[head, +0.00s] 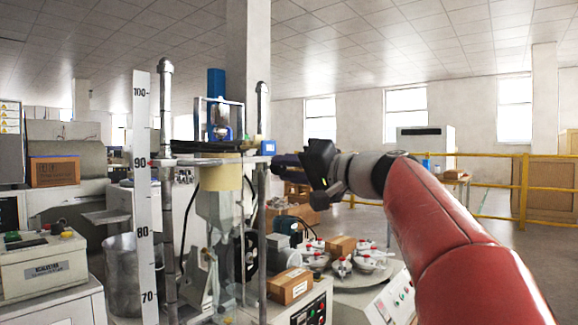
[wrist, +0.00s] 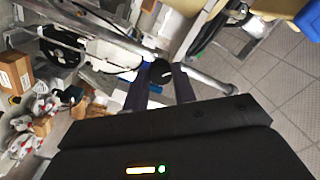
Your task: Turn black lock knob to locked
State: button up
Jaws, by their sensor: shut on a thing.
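The black lock knob (wrist: 161,72) shows in the wrist view as a round dark disc with a small light mark. It sits between the two fingertips of my gripper (wrist: 160,80), on the metal frame of the test machine. My gripper is shut on it. In the head view my gripper (head: 280,160) reaches left to the side of the machine's upright post (head: 262,195), just under its top plate. The knob cannot be made out in the head view, where the fingers cover that spot. Which way the knob's mark points is too small to read surely.
A white height scale (head: 143,195) stands left of the machine. A small blue box (head: 268,147) sits on the top plate near my gripper. Below are a cardboard box (head: 290,286) and a round table with several red-and-white fittings (head: 345,265). Tiled floor (wrist: 275,75) is open at right.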

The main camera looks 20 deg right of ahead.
jog(key=shift+m+p, duration=1.8)
jog(key=shift+m, duration=3.2)
jog(key=o, duration=1)
jog(key=shift+s, duration=0.1)
jog(key=v, duration=0.7)
jog(key=shift+s+d, duration=0.15)
jog(key=shift+s, duration=0.15)
